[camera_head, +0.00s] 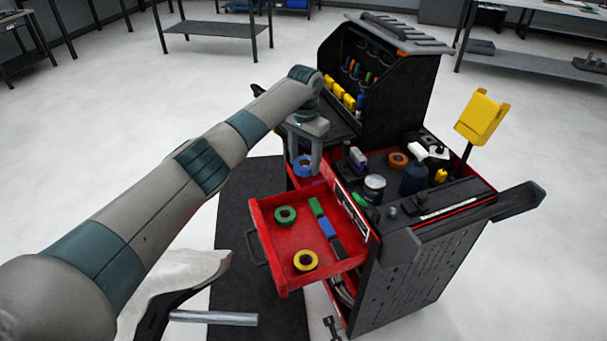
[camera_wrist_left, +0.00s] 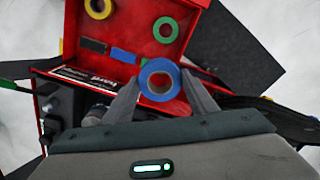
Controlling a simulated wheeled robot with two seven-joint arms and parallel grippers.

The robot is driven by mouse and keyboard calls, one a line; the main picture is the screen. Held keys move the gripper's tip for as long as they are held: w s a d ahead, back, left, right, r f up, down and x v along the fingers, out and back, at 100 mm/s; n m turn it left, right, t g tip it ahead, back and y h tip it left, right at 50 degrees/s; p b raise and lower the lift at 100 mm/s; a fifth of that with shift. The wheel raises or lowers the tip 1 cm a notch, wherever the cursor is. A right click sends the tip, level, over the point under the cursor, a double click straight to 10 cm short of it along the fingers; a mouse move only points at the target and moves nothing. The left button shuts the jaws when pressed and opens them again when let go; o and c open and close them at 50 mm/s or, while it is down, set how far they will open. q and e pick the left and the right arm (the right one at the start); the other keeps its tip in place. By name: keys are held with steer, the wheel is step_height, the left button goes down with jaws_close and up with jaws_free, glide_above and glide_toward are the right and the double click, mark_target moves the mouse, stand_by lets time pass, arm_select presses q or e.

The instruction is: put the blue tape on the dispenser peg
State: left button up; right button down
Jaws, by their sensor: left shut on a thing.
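The blue tape (camera_wrist_left: 148,82) is a roll with a pale core, held between the two fingers of my left gripper (camera_wrist_left: 160,92) in the wrist view. In the head view the blue tape (camera_head: 299,160) hangs under my left gripper (camera_head: 304,162), just behind the open red drawer (camera_head: 262,222) at the cart's left side. The gripper is shut on it, and the roll appears clear of the drawer floor. A small dark holder (camera_head: 352,168) stands on the cart top to the right; I cannot tell whether it is the dispenser, and no peg shows clearly. My right gripper is not in view.
The drawer holds a green tape (camera_head: 285,215), a yellow tape (camera_head: 305,261) and small green, blue and dark blocks. The crowded cart top carries a can (camera_head: 374,187), an orange roll (camera_head: 398,160) and a dark bottle (camera_head: 413,178). A hooded tool cabinet (camera_head: 405,90) rises behind.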

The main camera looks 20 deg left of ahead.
arm_select(q)
steer(key=s+d+r+n, duration=0.2)
steer(key=s+r, duration=0.5)
steer(key=s, duration=0.4)
steer(key=s+a+n, duration=0.3)
steer(key=s, duration=1.9)
steer(key=shift+f, duration=0.4)
steer(key=shift+w, duration=0.1)
